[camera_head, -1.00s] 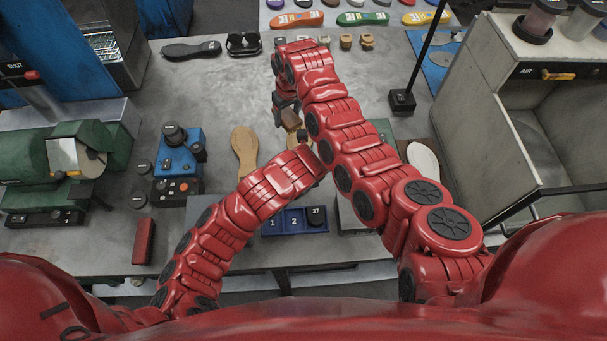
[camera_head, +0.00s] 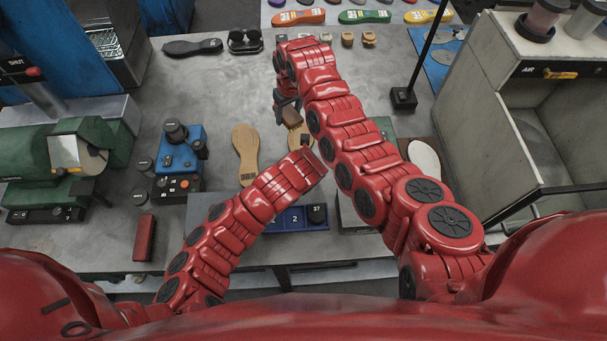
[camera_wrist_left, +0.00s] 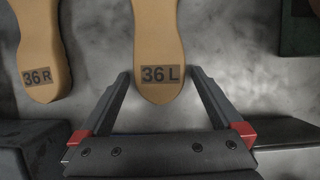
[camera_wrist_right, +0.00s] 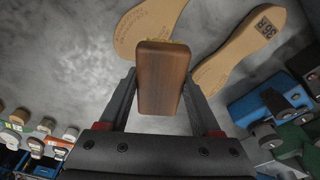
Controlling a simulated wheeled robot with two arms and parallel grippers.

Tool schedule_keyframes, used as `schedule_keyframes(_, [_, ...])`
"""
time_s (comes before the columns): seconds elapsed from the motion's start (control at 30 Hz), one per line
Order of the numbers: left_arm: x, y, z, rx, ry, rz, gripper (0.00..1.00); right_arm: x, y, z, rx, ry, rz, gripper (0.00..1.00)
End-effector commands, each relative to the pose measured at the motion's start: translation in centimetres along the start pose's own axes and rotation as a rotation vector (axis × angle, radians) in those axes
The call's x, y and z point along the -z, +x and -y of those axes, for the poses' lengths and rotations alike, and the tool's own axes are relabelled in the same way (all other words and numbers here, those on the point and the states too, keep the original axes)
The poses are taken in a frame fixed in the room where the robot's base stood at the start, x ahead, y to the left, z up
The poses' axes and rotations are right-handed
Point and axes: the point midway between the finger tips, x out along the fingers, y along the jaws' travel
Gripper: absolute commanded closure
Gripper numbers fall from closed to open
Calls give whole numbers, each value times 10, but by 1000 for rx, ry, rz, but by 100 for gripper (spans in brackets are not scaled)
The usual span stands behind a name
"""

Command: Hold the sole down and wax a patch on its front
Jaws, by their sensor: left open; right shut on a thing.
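The tan sole marked 36 L (camera_wrist_left: 160,50) lies on the grey bench, its heel between the fingertips of my open left gripper (camera_wrist_left: 160,76). I cannot tell whether the fingers touch it. In the head view this sole (camera_head: 302,133) is partly covered by my arms. My right gripper (camera_wrist_right: 162,98) is shut on a brown wooden block (camera_wrist_right: 162,78); the block also shows in the head view (camera_head: 291,117). It is over or close to the sole's front; contact is hidden. The matching 36 R sole (camera_head: 245,150) lies to the left.
A blue tray (camera_head: 281,226) with numbered slots stands in front, partly behind my left arm. A blue device (camera_head: 180,160) and a green grinder (camera_head: 60,165) are left. A black stand (camera_head: 403,99) and grey booth (camera_head: 540,130) are right. Bare bench lies behind the 36 R sole.

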Motion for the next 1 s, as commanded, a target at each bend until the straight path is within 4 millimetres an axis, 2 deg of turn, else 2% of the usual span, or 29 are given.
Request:
schedule_keyframes(0.17, [0, 0, 0, 0, 0, 0, 0, 0, 0, 0, 0, 0, 0, 80])
schedule_keyframes(0.63, [0, 0, 0, 0, 0, -1, 85, 0, 0, 0, 0, 0, 0, 80])
schedule_keyframes(0.77, [0, 0, 0, 0, 0, -1, 86, -1, 5, 0, 0, -1, 0, 80])
schedule_keyframes(1.0, [0, 0, 0, 0, 0, 0, 86, -7, 42, 1, 0, -2, 3, 80])
